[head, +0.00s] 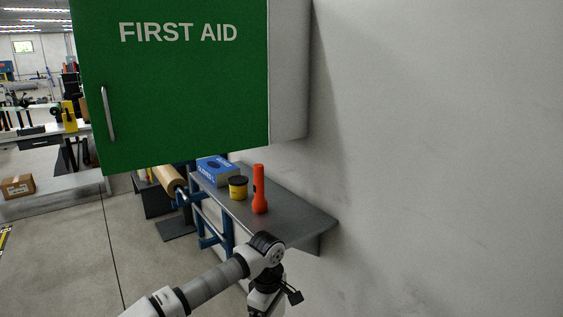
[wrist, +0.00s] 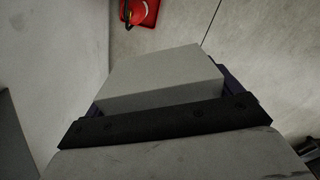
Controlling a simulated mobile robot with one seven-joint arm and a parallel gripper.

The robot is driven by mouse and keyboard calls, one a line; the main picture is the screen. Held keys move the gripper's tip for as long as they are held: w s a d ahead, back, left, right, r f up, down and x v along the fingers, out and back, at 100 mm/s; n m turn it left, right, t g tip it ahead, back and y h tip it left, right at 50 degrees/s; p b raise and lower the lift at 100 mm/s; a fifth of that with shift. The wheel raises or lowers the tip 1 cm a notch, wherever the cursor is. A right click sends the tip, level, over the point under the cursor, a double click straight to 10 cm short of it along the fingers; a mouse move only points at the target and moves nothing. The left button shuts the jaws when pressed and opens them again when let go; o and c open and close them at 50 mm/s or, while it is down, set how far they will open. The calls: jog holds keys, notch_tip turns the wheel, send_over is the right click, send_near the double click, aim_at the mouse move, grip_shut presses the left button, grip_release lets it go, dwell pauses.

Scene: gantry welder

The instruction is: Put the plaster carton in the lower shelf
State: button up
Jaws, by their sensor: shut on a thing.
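My gripper (wrist: 160,92) is shut on a plain pale grey box (wrist: 165,72), which shows between its dark fingers in the wrist view. It looks like the plaster carton, but no label shows. In the head view my arm reaches in at the bottom, below the wall shelf, and the held box is not visible. A green FIRST AID cabinet (head: 185,85) hangs on the wall at the upper middle. Its door, with a metal handle (head: 108,113) at the left, appears shut. No shelf inside it shows.
A grey wall shelf (head: 295,217) below the cabinet holds a blue box (head: 217,171), a yellow-and-black tin (head: 238,188) and an orange flashlight (head: 260,190). Bare wall fills the right. Open floor (head: 65,255) lies at left. A red object (wrist: 143,13) shows in the wrist view.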

jog(key=s+d+f+m, duration=0.1)
jog(key=s+f+m, duration=0.1)
jog(key=f+m, duration=0.4)
jog(key=s+d+f+m, duration=0.2)
jog(key=f+m, duration=0.4)
jog(key=f, duration=1)
jog(key=shift+d+f+m, duration=0.25)
jog(key=shift+m, duration=0.15)
jog(key=shift+a, duration=0.1)
